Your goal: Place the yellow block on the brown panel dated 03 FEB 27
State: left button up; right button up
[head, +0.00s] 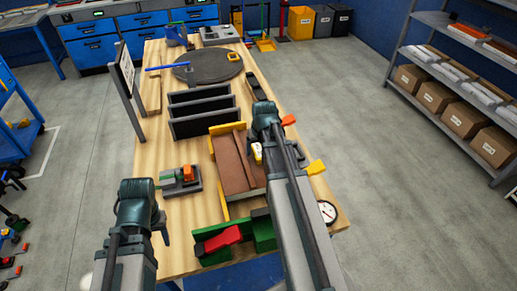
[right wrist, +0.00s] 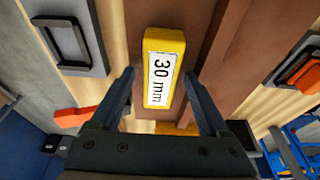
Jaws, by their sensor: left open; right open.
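The yellow block (right wrist: 178,40) has a white "30 mm" label and lies over the brown panel (right wrist: 215,15). In the head view the block (head: 257,153) shows partly beside my right arm. The brown panel (head: 228,165) lies on the table with a raised lengthwise strip; no date is readable on it. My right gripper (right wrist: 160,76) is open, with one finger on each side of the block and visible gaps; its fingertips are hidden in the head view. My left gripper (head: 160,212) is open and empty at the table's left front edge.
Yellow pieces (head: 227,128) stand at the panel's ends. A dark slotted rack (head: 203,112) and a round grey turntable (head: 205,68) are further back. A grey tray with coloured blocks (head: 181,180) is left; a green fixture with a red piece (head: 222,239) is in front.

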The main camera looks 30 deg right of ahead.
jog(key=shift+r, duration=0.1)
jog(key=p+v, duration=1.2)
jog(key=shift+w, duration=0.1)
jog(key=s+a+n+g, duration=0.1)
jog(key=s+a+n, duration=0.2)
jog(key=a, duration=1.1)
jog(key=s+a+n+g, duration=0.2)
jog(key=s+a, duration=0.8)
jog(key=a, duration=0.5)
jog(key=shift+s+a+f+n, duration=0.2)
jog(key=shift+a+f+n, duration=0.15)
jog(key=shift+n, duration=0.45)
jog(key=shift+s, duration=0.1)
